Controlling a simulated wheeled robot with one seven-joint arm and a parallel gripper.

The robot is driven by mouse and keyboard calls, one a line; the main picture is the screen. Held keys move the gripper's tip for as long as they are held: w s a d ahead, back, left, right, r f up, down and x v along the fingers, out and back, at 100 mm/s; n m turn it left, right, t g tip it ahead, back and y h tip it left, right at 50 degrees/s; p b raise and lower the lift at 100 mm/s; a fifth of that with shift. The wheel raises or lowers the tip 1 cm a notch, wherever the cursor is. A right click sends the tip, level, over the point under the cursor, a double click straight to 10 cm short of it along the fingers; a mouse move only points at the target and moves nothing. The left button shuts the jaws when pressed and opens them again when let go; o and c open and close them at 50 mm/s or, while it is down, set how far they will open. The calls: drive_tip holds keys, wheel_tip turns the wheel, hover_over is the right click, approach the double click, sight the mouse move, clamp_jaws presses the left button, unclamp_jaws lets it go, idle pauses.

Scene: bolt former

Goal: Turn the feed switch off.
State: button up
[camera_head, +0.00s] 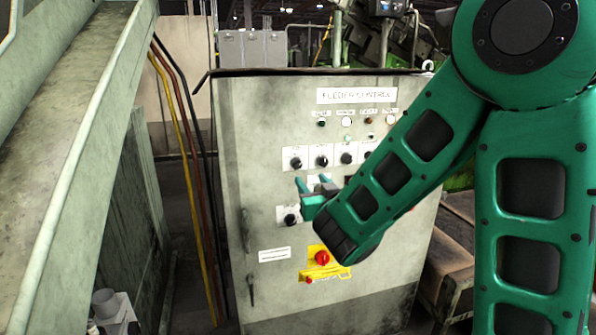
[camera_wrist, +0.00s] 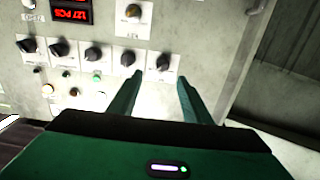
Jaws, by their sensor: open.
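The grey feeder control cabinet (camera_head: 235,190) stands ahead with a row of black rotary switches. The labels are too small to read, so I cannot tell which is the feed switch. In the head view, my open gripper (camera_head: 314,183) is in front of the panel, just below the two left switches of that row. In the wrist view, turned over relative to the head view, the end switch (camera_wrist: 163,62) appears just beyond the gap between my open fingers (camera_wrist: 158,80). Its neighbour (camera_wrist: 128,57) is by the left fingertip. Nothing is held; contact is not visible.
A separate black switch (camera_head: 291,219) sits lower on the panel. A red emergency button (camera_head: 322,258) on a yellow plate is below my gripper. Red displays (camera_wrist: 72,15) and indicator lights (camera_wrist: 73,91) lie on either side of the row. A metal chute (camera_head: 70,130) is at left.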

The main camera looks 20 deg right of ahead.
sight(298, 166)
drive_tip(key=w, duration=1.1)
drive_tip(key=shift+a, duration=0.3)
drive_tip(key=shift+s, duration=0.1)
drive_tip(key=c, duration=1)
